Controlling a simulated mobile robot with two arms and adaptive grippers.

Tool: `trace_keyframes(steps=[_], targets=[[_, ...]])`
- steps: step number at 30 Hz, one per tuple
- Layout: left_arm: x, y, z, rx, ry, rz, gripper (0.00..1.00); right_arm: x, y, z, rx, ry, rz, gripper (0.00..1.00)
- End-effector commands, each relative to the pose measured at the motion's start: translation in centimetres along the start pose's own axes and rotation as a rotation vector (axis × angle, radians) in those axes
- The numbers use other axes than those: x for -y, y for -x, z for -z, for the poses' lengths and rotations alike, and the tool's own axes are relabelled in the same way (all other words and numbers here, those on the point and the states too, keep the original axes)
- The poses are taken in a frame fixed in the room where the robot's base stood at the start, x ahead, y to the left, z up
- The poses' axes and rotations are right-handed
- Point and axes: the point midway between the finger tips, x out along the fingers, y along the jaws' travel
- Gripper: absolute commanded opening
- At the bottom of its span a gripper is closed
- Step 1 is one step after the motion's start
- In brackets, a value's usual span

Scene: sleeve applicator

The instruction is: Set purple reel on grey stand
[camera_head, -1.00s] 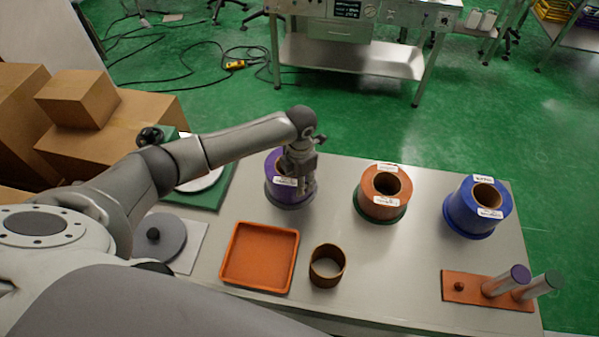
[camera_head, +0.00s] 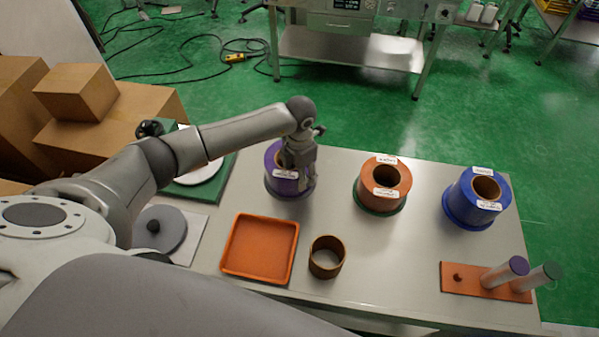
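The purple reel (camera_head: 274,184) stands upright at the back left of the table, with a white label on its side. My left gripper (camera_head: 302,188) points down at the reel's right side and overlaps it in the picture, hiding part of its top and hole. I cannot tell whether its fingers are open or closed on the reel's wall. A grey round stand (camera_head: 172,238) with a dark central knob lies on a white square plate at the table's left, partly behind my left arm. My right gripper is not in view.
An orange tray (camera_head: 232,267) and a brown ring (camera_head: 327,270) lie at the front. An orange reel (camera_head: 370,190) and a blue reel (camera_head: 462,208) stand to the right. An orange base with two posts (camera_head: 470,286) is front right. A green stand (camera_head: 215,192) is back left.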

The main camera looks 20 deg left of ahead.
Motion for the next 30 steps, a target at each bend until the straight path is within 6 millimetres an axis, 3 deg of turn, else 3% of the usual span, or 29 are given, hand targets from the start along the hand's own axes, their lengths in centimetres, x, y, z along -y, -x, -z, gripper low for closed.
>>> trace_keyframes(steps=[15,21,30], targets=[[-0.1,9.7,-0.1,0.005,-0.001,-0.003,0.54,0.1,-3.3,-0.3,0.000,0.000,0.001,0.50],[0.0,11.3,0.0,0.003,0.000,-0.001,0.54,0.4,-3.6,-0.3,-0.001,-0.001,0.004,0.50],[0.0,11.5,0.0,0.002,0.000,-0.001,0.54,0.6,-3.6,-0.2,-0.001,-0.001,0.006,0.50]])
